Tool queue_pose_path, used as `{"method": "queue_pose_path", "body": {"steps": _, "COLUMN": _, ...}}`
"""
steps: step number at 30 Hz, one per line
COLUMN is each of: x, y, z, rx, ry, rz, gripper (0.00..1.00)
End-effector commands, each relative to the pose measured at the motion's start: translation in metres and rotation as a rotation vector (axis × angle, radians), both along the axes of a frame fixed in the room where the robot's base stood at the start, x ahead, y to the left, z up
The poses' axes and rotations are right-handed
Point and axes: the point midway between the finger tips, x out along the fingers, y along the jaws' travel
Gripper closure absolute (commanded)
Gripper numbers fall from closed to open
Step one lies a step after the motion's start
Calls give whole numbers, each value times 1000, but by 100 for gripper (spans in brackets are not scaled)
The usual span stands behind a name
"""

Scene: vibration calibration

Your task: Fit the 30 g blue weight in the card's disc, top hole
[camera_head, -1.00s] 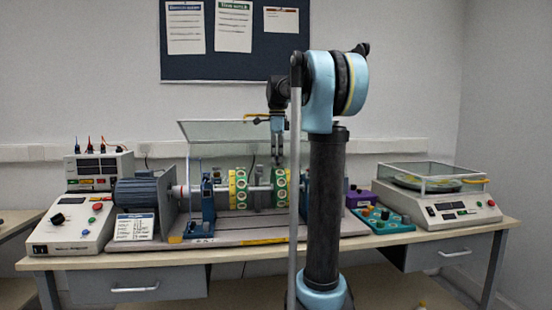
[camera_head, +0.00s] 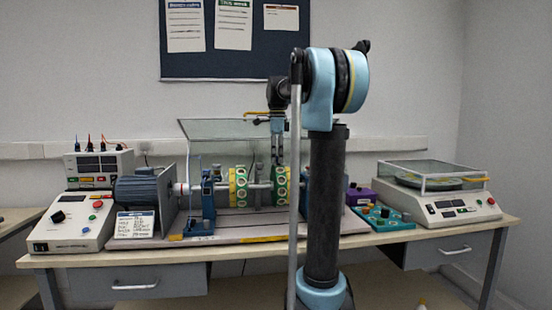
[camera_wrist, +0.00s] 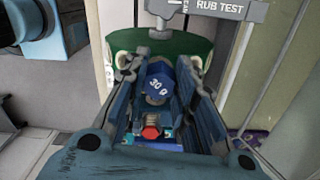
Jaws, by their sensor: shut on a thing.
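The blue weight (camera_wrist: 158,82), marked 30, sits between the jaws of my gripper (camera_wrist: 152,95) in the wrist view. My gripper is shut on it. The green rim of a disc (camera_wrist: 188,44) is close beyond the weight; I cannot tell whether they touch. In the head view my gripper (camera_head: 277,160) points down at the top of the right disc (camera_head: 281,188), which has a ring of pale-rimmed holes. The weight is too small to tell there. The left disc (camera_head: 239,187) shares the shaft. The card (camera_head: 135,224) leans at the front left; its writing is not legible.
A clear guard (camera_head: 225,130) stands raised behind the rotor. Blue bearing stands (camera_head: 207,200) flank the shaft, with a motor (camera_head: 143,192) to the left. A teal tray (camera_head: 382,219) and a covered balance (camera_head: 440,205) are to the right.

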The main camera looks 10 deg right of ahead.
Motion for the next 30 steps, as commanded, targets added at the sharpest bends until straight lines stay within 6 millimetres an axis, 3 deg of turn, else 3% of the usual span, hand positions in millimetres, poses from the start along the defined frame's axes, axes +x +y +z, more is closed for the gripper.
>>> {"method": "queue_pose_path", "body": {"steps": 19, "x": 0, "y": 0, "z": -7, "rx": 0, "ry": 0, "rz": 0, "gripper": 91}}
{"method": "queue_pose_path", "body": {"steps": 20, "x": 0, "y": 0, "z": -7, "rx": 0, "ry": 0, "rz": 0, "gripper": 71}}
{"method": "queue_pose_path", "body": {"steps": 22, "x": 0, "y": 0, "z": -7, "rx": 0, "ry": 0, "rz": 0, "gripper": 55}}
{"method": "queue_pose_path", "body": {"steps": 30, "x": 0, "y": 0, "z": -7, "rx": 0, "ry": 0, "rz": 0, "gripper": 52}}
